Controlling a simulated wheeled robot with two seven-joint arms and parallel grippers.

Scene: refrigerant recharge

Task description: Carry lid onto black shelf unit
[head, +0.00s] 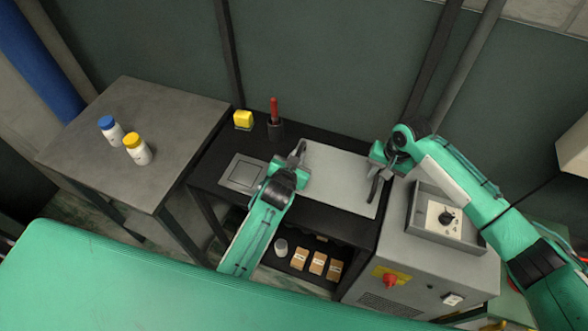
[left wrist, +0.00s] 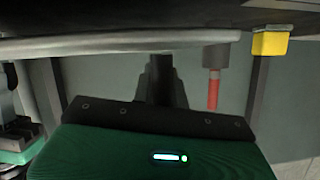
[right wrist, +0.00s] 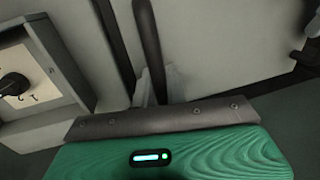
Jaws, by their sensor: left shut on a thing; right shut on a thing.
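The lid (head: 338,180) is a flat light-grey panel with a dark handle at each side. It lies over the right part of the black shelf unit's (head: 222,152) top; I cannot tell whether it touches. My left gripper (head: 297,160) is shut at the lid's left handle. My right gripper (head: 380,165) is shut on the dark right handle, which runs up between its fingers in the right wrist view (right wrist: 148,45). In the left wrist view the lid (left wrist: 120,43) shows edge-on as a pale bar against the dark top.
A square grey plate (head: 243,174), a yellow block (head: 243,119) and a red-handled tool in a dark holder (head: 275,128) occupy the shelf top's left part. The grey machine (head: 420,262) adjoins at right. A grey table (head: 165,105) with two bottles stands left.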

